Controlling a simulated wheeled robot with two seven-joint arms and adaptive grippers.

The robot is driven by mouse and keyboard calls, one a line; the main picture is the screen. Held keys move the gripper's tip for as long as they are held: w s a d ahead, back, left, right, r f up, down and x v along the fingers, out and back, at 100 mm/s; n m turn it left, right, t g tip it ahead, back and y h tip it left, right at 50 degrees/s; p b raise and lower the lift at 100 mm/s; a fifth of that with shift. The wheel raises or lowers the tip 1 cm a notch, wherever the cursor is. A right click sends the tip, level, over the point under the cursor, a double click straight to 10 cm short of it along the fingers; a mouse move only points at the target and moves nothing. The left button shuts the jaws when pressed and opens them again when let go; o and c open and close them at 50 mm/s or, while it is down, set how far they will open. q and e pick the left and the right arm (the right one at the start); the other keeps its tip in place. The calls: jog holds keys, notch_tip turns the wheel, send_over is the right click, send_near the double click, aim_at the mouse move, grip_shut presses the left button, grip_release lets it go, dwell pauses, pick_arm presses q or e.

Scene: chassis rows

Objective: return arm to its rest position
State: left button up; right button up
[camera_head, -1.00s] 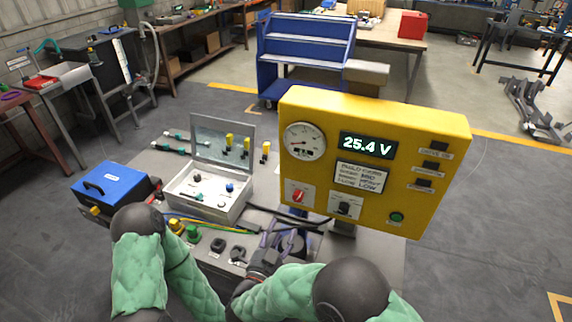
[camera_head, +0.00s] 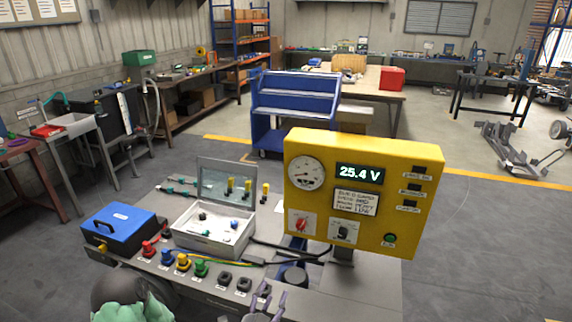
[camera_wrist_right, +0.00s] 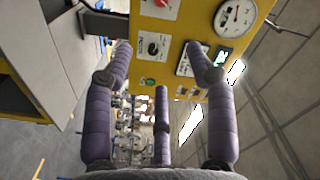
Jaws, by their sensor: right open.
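My right gripper (camera_head: 264,300) shows at the bottom middle of the head view, in front of the grey bench's near edge. Its purple fingers are spread and empty in the right wrist view (camera_wrist_right: 160,85). Beyond them is the yellow meter panel (camera_wrist_right: 158,55), with no finger visibly gripping it.
The yellow panel (camera_head: 410,235) stands upright at the bench's right, reading 25.4 V. A blue case (camera_head: 118,228), an open grey box (camera_head: 210,240) and several coloured terminals sit on the bench. A blue cart (camera_head: 295,105) stands behind.

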jog(key=d+f+n+g+y, duration=0.3)
jog(key=d+f+n+g, duration=0.15)
jog(key=f, duration=0.65)
jog(key=d+f+n+g+y, duration=0.3)
jog(key=d+f+g, duration=0.15)
jog(key=f, duration=0.75)
jog(key=s+d+f+n+g+y, duration=0.1)
jog(key=s+f+g, duration=0.3)
jog(key=s, duration=0.7)
jog(key=s+d+f+n+g+y, duration=0.2)
jog(key=s+f, duration=0.3)
jog(key=s, duration=0.6)
jog(key=shift+d+g+y, duration=0.3)
jog(key=shift+d+g, duration=0.6)
